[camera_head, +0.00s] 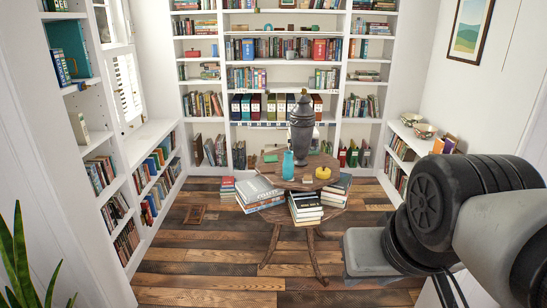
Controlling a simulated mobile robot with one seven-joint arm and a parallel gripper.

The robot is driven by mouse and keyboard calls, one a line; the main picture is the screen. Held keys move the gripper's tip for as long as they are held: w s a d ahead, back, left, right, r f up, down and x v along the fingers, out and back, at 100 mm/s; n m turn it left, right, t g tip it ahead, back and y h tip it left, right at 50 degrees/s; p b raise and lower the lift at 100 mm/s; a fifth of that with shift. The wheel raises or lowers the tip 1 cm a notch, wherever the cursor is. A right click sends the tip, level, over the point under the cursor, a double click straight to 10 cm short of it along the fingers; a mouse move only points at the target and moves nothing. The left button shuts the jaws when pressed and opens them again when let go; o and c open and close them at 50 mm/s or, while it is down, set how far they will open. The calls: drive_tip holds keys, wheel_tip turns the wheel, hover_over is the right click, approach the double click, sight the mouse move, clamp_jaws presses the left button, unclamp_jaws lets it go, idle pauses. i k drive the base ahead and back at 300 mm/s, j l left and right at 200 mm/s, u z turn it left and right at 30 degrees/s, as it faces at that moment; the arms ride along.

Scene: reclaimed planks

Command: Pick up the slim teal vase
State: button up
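The slim teal vase (288,165) stands upright on the round wooden table (272,177), near the middle of the top. A tall dark lidded urn (302,128) stands close behind it, to the right. My arm reaches in from the right edge, apart from the table and the vase. The fingers of my gripper do not show in this view.
A small yellow object (323,172) sits right of the vase. Book stacks (258,191) (304,206) (337,190) crowd the table's left, front and right. Bookshelves (106,140) line the walls. The plank floor (210,255) is mostly clear at front left.

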sight(288, 165)
drive_tip(key=i+j+z, duration=0.3)
drive_tip(key=i+j, duration=0.6)
drive_tip(key=i, duration=0.5)
drive_tip(key=i+j+z, duration=0.3)
drive_tip(key=i+j, duration=0.85)
drive_tip(key=i, duration=0.1)
